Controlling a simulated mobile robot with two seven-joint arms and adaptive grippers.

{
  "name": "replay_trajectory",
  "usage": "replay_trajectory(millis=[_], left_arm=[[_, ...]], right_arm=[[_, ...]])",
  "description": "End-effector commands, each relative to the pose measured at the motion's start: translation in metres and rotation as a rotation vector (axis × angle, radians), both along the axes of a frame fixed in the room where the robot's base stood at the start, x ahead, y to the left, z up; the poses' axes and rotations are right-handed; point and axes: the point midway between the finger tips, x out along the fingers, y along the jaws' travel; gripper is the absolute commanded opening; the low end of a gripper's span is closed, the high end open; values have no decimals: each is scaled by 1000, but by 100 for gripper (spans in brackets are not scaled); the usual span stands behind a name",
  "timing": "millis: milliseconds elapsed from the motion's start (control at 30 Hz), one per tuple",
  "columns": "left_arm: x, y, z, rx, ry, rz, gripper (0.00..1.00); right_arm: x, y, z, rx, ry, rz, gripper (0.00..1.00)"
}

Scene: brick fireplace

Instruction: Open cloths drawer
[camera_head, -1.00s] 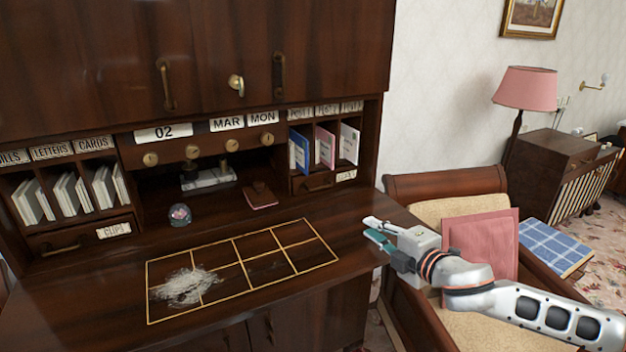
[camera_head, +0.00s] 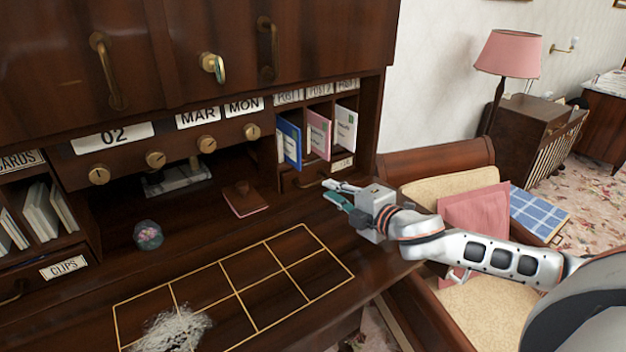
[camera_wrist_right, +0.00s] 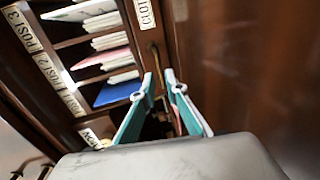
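The cloths drawer (camera_head: 296,179) is the small dark wood drawer below the post slots, at the right end of the desk's upper part. It looks closed. Its label (camera_head: 342,163) is small in the head view; in the wrist view the label (camera_wrist_right: 146,14) reads partly "CLO". The drawer's brass handle (camera_wrist_right: 156,58) shows just beyond and between my fingertips. My right gripper (camera_head: 336,191) is in front of the drawer's right part, above the desk top. In the wrist view its teal fingers (camera_wrist_right: 160,80) are apart with nothing clearly between them. Contact with the handle cannot be told. My left gripper is out of view.
Post slots with blue, pink and white cards (camera_head: 317,134) stand above the drawer. A dark red notebook (camera_head: 246,198) and a glass globe (camera_head: 148,236) are on the desk top. A chair with a pink cushion (camera_head: 472,214) stands to the right.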

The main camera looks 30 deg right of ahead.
Motion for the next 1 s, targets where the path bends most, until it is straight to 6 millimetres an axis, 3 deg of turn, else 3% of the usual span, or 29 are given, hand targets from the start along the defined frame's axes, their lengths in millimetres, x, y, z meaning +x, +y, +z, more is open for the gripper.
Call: replay_trajectory(millis=[300, 500, 833, 867, 900, 1000], left_arm=[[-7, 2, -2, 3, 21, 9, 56], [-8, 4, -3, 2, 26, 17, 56], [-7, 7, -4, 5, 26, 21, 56], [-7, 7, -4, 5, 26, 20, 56], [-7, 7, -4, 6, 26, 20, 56], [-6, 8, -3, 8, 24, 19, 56]], right_arm=[[45, 6, -7, 1, -2, -1, 13], [64, 9, -11, 0, -1, -1, 13], [68, 10, -14, -1, 0, 0, 13], [68, 10, -14, -1, 0, 0, 10], [68, 10, -13, -1, 0, 0, 0], [68, 9, -13, -1, 0, 0, 0]])
